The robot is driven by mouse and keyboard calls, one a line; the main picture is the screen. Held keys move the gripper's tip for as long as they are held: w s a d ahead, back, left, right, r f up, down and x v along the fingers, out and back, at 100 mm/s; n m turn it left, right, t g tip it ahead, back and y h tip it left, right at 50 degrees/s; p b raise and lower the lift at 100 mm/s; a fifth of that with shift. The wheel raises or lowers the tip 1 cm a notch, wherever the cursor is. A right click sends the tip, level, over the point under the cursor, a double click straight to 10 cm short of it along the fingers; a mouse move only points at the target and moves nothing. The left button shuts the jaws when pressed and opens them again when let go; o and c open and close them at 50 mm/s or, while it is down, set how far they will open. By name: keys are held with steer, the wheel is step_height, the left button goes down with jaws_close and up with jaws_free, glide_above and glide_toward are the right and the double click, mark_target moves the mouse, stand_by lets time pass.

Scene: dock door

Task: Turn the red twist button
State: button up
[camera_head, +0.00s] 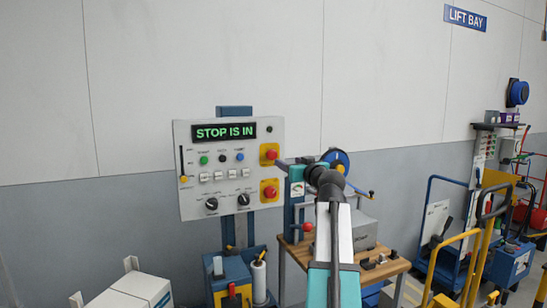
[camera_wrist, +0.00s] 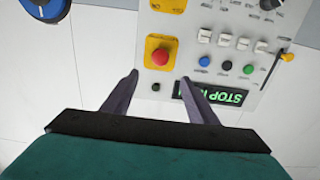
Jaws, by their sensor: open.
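A grey control panel (camera_head: 225,140) carries two red buttons on yellow plates at its right side. The upper red button (camera_head: 271,155) is also in the wrist view (camera_wrist: 160,55), which sees the panel upside down. The lower red button (camera_head: 270,192) sits below it; only its yellow plate (camera_wrist: 168,5) shows at the wrist view's top edge. The green display (camera_head: 224,132) reads "STOP IS IN". My gripper (camera_wrist: 160,77) is open and empty. Its fingertips appear on either side of the upper red button in the wrist view; I cannot tell whether they touch the panel.
The panel also holds small coloured buttons, white switches, two black knobs (camera_head: 243,199) and a yellow-handled lever (camera_head: 183,165). A wooden bench (camera_head: 300,251) with a grey box stands below right. A blue cart (camera_head: 440,235) stands farther right. White boxes (camera_head: 140,290) are at lower left.

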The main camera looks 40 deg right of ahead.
mark_target(273, 154)
steer(key=shift+w, duration=0.1)
steer(key=p+x, duration=0.3)
steer(key=x, duration=0.8)
steer(key=shift+w+d+r, duration=0.15)
steer(key=shift+w, duration=0.15)
steer(key=shift+p+x, duration=0.5)
steer(key=shift+x, duration=0.55)
